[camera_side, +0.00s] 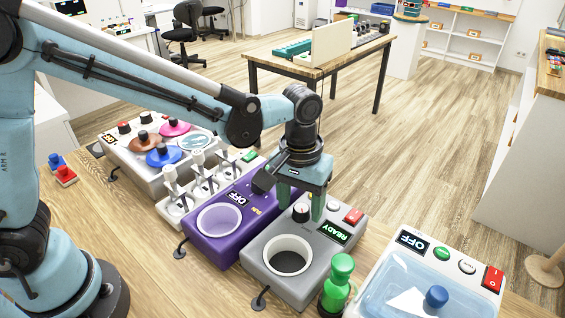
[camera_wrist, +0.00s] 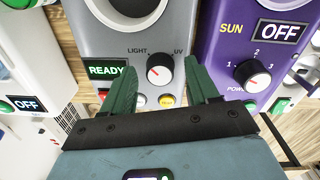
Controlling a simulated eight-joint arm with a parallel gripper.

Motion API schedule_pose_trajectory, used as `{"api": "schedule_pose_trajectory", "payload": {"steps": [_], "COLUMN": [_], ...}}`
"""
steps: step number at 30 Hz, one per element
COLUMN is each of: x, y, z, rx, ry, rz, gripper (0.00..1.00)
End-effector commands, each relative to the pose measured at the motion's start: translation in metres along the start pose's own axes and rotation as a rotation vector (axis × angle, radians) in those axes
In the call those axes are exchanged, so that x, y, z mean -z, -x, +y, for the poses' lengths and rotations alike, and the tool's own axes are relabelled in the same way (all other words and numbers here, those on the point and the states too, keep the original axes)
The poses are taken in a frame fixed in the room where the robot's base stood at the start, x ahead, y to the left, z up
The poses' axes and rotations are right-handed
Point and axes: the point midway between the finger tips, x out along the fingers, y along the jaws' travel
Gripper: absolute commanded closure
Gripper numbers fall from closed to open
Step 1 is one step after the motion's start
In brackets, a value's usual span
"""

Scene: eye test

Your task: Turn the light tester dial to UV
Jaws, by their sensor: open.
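The light tester (camera_side: 262,244) is a grey box with a round dark well and a green READY display (camera_side: 334,232). Its dial (camera_wrist: 160,70) is a white knob with a red pointer, between the labels LIGHT on the left and UV on the right in the wrist view. The pointer seems to lean up-left, toward LIGHT. The dial also shows in the side view (camera_side: 301,213). My gripper (camera_wrist: 161,74) is open, pointing down at the tester, with one green finger on each side of the dial. The fingers appear apart from the knob.
A purple SUN box (camera_side: 213,249) showing OFF stands close beside the tester. A green bottle-shaped object (camera_side: 337,284) stands near the tester's front right. A white box with a clear blue lid (camera_side: 405,290) is at the right. Coloured knobs and levers stand behind the purple box.

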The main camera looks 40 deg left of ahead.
Motion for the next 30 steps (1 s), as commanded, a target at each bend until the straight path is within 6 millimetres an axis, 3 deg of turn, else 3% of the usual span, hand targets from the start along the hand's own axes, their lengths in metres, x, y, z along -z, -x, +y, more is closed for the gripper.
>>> {"api": "schedule_pose_trajectory", "payload": {"steps": [11, 22, 30], "x": [-0.0001, -0.0001, 0.0000], "y": [-0.0056, -0.0053, -0.0052], "z": [0.0000, -0.0001, -0.0003], "rx": [0.000, 0.000, 0.000], "ry": [0.000, 0.000, -0.023], "rz": [0.000, 0.000, -0.001], "gripper": [0.41, 0.94, 0.97]}}
